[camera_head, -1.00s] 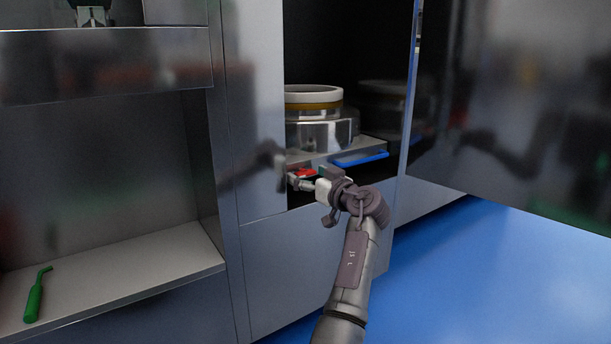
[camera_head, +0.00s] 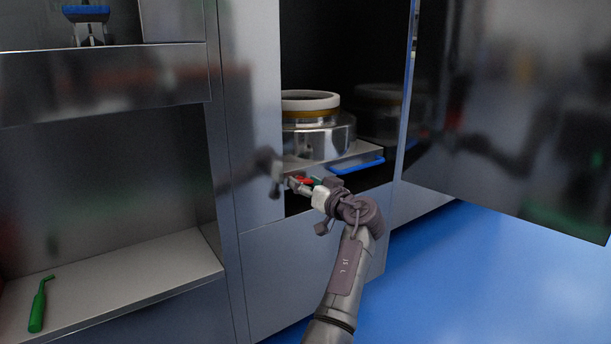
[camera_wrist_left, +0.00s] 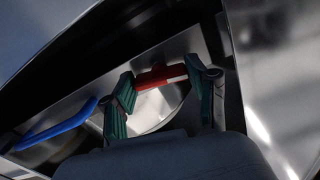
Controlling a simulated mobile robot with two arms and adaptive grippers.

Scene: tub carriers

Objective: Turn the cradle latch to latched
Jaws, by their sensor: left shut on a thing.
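The cradle latch (camera_head: 307,181) is a small red lever on the front of the metal cradle tray inside the open cabinet bay. In the left wrist view the red latch (camera_wrist_left: 160,77) lies crosswise between two green-padded fingertips. My left gripper (camera_head: 302,183) is shut on the latch; its fingers partly hide it in the head view. A metal tub (camera_head: 318,140) with a white and yellow rim stands on the cradle (camera_head: 345,156). A blue handle (camera_head: 357,166) is on the cradle's front, right of the latch. My right gripper is out of view.
The open dark door (camera_head: 510,110) stands to the right. A cabinet panel (camera_head: 255,110) is close left of my gripper. A green tool (camera_head: 38,305) lies on the lower left shelf (camera_head: 130,275). Blue floor is clear at the lower right.

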